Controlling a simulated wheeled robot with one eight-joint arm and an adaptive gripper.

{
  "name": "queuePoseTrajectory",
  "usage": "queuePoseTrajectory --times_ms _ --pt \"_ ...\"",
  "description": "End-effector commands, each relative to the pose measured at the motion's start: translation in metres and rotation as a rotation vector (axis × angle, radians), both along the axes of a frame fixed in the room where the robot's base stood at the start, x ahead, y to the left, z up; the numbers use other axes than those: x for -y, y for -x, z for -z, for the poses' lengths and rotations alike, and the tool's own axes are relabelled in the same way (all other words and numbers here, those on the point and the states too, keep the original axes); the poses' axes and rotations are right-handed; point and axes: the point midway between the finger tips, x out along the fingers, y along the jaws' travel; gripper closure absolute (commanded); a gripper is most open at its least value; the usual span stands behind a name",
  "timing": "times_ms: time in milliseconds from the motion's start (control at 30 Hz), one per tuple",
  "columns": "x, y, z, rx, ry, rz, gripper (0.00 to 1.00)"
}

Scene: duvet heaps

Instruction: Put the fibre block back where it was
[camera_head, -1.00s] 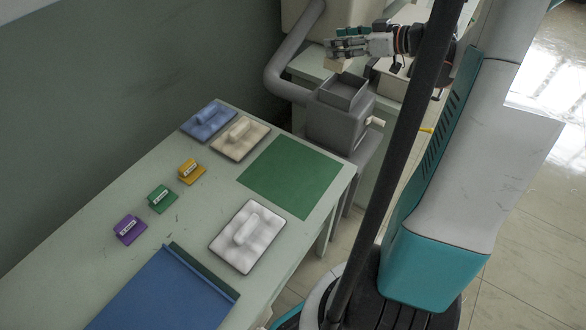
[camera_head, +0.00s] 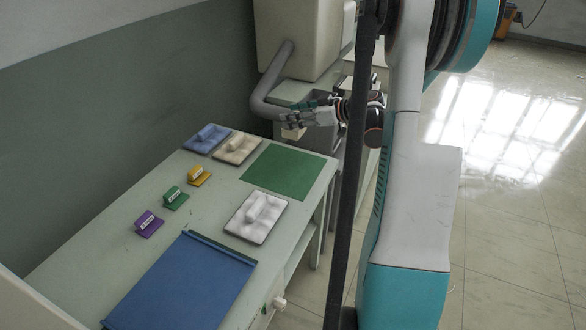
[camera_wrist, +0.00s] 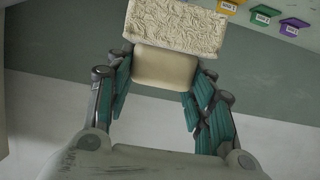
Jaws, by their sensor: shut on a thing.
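My gripper (camera_head: 308,118) is shut on a cream block (camera_head: 292,133) with a rough, crinkled face. The block also shows in the wrist view (camera_wrist: 175,28), between the teal-padded fingers of my gripper (camera_wrist: 158,82). It is held in the air beyond the far right end of the table, apart from the tabletop. On the table are a blue pad (camera_head: 197,145), a cream pad (camera_head: 226,155) and a white pad (camera_head: 248,230), each with a raised bar on it. I cannot tell which spot the block came from.
A green mat (camera_head: 285,172) lies bare on the table. Small yellow (camera_head: 199,177), green (camera_head: 175,199) and purple (camera_head: 149,224) labelled stands line the left side. A blue panel (camera_head: 182,285) covers the front. A grey machine with a pipe (camera_head: 272,85) stands behind the table.

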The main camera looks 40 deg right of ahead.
Motion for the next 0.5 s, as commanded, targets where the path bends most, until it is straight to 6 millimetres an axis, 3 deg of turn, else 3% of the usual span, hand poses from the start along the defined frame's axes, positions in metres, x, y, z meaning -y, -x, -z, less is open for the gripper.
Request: queuePoseTrajectory --times_ms 33,300,500 --pt "0.0 0.0 0.018 0.0 0.0 0.0 0.78" --pt "0.0 0.0 0.084 0.0 0.0 0.0 0.78" --pt "0.0 0.0 0.117 0.0 0.0 0.0 0.78"
